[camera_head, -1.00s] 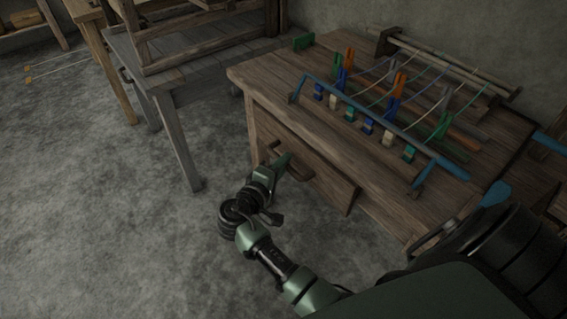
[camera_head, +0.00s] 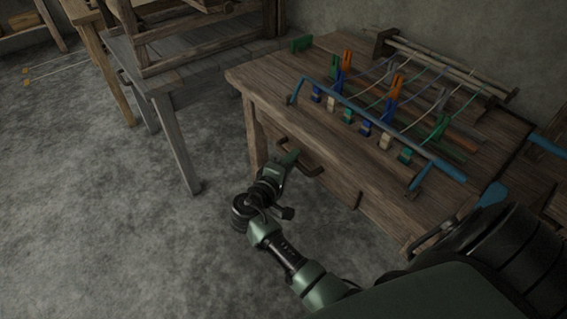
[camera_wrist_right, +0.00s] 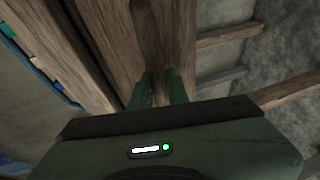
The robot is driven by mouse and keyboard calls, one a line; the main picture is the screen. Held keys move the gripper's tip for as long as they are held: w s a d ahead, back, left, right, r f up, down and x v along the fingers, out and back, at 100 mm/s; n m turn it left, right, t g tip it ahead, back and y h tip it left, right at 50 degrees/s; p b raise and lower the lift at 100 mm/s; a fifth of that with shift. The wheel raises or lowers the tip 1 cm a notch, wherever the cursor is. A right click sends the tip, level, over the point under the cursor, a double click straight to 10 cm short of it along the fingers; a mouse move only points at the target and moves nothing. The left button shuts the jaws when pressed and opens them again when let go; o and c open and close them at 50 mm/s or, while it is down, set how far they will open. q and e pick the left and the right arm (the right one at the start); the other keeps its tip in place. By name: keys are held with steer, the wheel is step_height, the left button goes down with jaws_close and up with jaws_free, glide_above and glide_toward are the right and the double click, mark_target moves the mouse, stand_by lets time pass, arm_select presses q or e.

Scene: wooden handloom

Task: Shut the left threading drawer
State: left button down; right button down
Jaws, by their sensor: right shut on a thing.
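The left threading drawer (camera_head: 335,182) is in the front of the wooden loom table, below the tabletop edge. Its front now looks close to flush with the table; I cannot tell if a small gap is left. Its wooden handle (camera_head: 312,171) sticks out from the front. My right gripper (camera_head: 289,160) is shut on the handle at its left part. In the right wrist view the two green fingers (camera_wrist_right: 160,88) stand on either side of the dark wooden handle (camera_wrist_right: 147,35). The fingers hide part of the handle. My left gripper is not in view.
The table (camera_head: 262,82) carries a blue bar (camera_head: 385,128), coloured clips and threads. A grey wooden bench (camera_head: 178,75) stands to the left, with its leg near the table. The concrete floor (camera_head: 120,230) in front is clear.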

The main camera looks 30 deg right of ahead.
steer(key=shift+d, duration=0.2)
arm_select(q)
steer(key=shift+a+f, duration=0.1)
arm_select(e)
steer(key=c, duration=1.4)
jaws_free()
steer(key=shift+d, duration=0.1)
steer(key=shift+o, duration=0.2)
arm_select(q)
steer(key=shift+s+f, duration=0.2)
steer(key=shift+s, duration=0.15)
arm_select(e)
steer(key=v, duration=0.8)
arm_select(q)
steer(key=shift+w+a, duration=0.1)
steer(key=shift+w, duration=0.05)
